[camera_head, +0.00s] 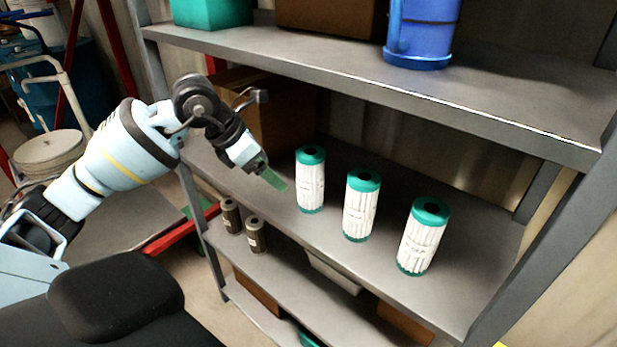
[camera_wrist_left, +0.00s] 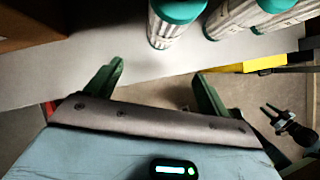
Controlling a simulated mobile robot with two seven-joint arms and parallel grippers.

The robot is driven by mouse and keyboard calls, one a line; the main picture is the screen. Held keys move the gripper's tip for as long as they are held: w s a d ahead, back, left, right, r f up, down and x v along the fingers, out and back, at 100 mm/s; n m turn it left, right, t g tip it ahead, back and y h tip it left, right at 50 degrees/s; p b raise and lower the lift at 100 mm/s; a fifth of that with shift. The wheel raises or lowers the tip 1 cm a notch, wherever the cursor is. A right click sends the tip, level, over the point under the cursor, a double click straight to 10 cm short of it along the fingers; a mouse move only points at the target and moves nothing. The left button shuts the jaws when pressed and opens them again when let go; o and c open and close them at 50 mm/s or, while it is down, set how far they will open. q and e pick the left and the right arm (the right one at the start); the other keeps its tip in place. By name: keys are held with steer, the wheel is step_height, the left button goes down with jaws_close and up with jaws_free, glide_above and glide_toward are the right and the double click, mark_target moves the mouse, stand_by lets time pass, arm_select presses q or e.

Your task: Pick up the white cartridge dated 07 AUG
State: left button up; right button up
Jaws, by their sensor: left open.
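Three white pleated cartridges with green end caps stand upright in a row on the middle shelf (camera_head: 400,291): the left one (camera_head: 311,182), the middle one (camera_head: 359,207) and the right one (camera_head: 423,238). Each has writing on its side, too small to read, so I cannot tell which is dated 07 AUG. My left gripper (camera_head: 275,179) is just left of the left cartridge, open and empty. In the left wrist view its green fingers (camera_wrist_left: 160,80) are spread apart, with a cartridge (camera_wrist_left: 166,32) beyond them and others at the upper right.
Two dark cans (camera_head: 256,236) stand left of the cartridges, lower down. A cardboard box (camera_head: 283,120) sits behind my gripper. The upper shelf (camera_head: 330,75) overhangs the cartridges and carries a blue container (camera_head: 422,30) and a green bin (camera_head: 212,12). Grey rack posts stand at both sides.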

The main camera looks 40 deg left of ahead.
mark_target(300, 155)
arm_select(q)
steer(key=w, duration=0.1)
steer(key=w+d, duration=0.1)
steer(key=shift+w+d+p, duration=0.25)
steer(key=shift+w+p, duration=0.05)
steer(key=shift+w, duration=0.05)
arm_select(e)
steer(key=shift+d+r, duration=0.1)
steer(key=shift+r, duration=0.3)
arm_select(q)
steer(key=w, duration=0.1)
steer(key=w+d, duration=0.1)
steer(key=w, duration=0.1)
steer(key=w+d+p, duration=0.1)
steer(key=shift+w+d+f, duration=0.2)
steer(key=shift+w+d, duration=0.05)
steer(key=shift+w, duration=0.1)
steer(key=shift+f, duration=0.2)
arm_select(e)
steer(key=shift+w+d+r, duration=0.1)
steer(key=shift+w+r, duration=0.55)
steer(key=shift+r, duration=0.15)
arm_select(q)
steer(key=shift+c, duration=0.4)
